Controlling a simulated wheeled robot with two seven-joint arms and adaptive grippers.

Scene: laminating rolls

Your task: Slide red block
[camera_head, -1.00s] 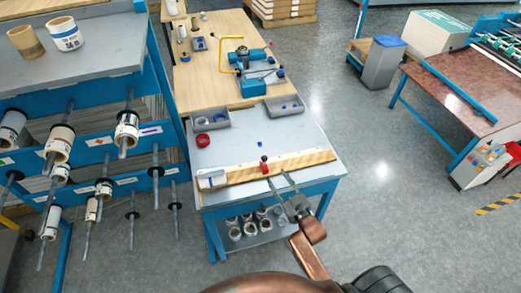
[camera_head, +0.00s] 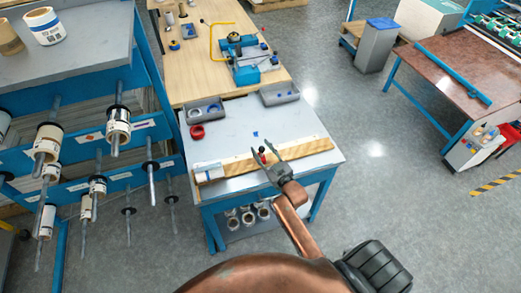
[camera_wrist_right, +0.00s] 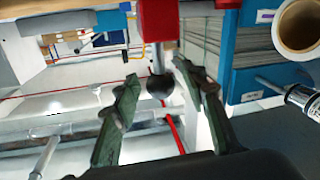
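The red block (camera_head: 263,157) sits on a long wooden board (camera_head: 305,149) on the grey-topped table and has a dark ball knob on top. In the right wrist view the red block (camera_wrist_right: 158,20) is at the top centre, with the black knob (camera_wrist_right: 160,86) on a short stem. My right gripper (camera_head: 268,162) is open at the block. In the right wrist view its two fingers (camera_wrist_right: 152,92) stand on either side of the knob, with visible gaps. The fingers partly cover the block in the head view. My left gripper is not in view.
A white piece (camera_head: 209,172) lies at the board's left end. A red ring (camera_head: 197,132) and two grey trays (camera_head: 205,110) (camera_head: 280,94) lie farther back. A blue rack with rolls (camera_head: 118,130) stands left. The tabletop behind the board is mostly clear.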

